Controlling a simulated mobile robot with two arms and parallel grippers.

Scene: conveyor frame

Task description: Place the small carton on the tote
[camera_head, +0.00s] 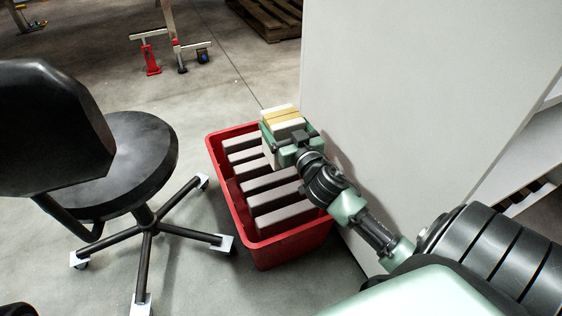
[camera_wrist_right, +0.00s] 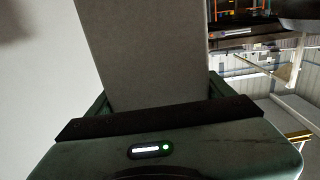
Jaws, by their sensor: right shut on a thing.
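The small carton (camera_head: 281,114) is pale with a yellow-tan band across it. My right gripper (camera_head: 283,129) is shut on it and holds it over the far right part of the tote. In the right wrist view the carton (camera_wrist_right: 155,50) fills the space between the fingers as a plain grey face. The red tote (camera_head: 281,251) stands on the floor, with several pale boxes (camera_head: 272,182) in a row inside it. I cannot tell whether the carton touches the boxes below it. My left gripper is not in view.
A black office chair (camera_head: 127,158) stands left of the tote, its wheeled base close by. A large light panel (camera_head: 410,90) rises just right of the tote. A wooden pallet (camera_head: 268,18) and red-footed stand (camera_head: 150,55) are farther back.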

